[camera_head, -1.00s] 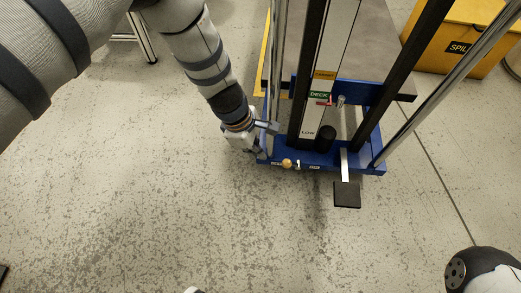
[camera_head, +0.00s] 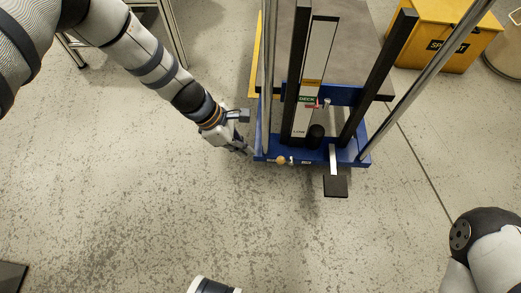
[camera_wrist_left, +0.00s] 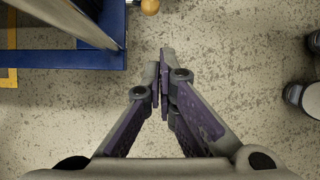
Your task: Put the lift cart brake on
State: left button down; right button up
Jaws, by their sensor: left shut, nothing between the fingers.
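The lift cart has a blue base frame (camera_head: 358,157), a dark upright mast and a grey deck (camera_head: 355,45). A small brass-coloured knob (camera_head: 281,160) sits at the front left of the base, beside small white labels too small to read. The knob also shows at the top of the left wrist view (camera_wrist_left: 150,6). A black pedal (camera_head: 335,186) on a silver arm sticks out in front of the base. My left gripper (camera_head: 245,150) is shut and empty, just left of the base's front left corner and apart from the knob. My right gripper is out of view.
A yellow spill bin (camera_head: 440,42) stands at the back right. A metal-legged stand (camera_head: 172,30) is at the back left. The cart's silver rails (camera_head: 425,85) rise on both sides.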

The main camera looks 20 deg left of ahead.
aim_at(285, 161)
pick_arm(q)
jog(key=a, duration=0.1)
jog(key=a+n, duration=0.1)
jog(key=s+a, duration=0.1)
jog(key=shift+a+f+t+p, duration=0.2)
jog(key=shift+a+t+p, duration=0.1)
jog(key=shift+a+t, duration=0.1)
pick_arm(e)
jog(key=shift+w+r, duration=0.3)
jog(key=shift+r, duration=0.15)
pick_arm(q)
jog(key=w+d+f+b, duration=0.3)
jog(key=d+f+b, duration=0.1)
jog(key=d+f, duration=0.3)
jog(key=shift+w+d+f, duration=0.2)
jog(key=shift+w+d, duration=0.1)
jog(key=shift+d, duration=0.4)
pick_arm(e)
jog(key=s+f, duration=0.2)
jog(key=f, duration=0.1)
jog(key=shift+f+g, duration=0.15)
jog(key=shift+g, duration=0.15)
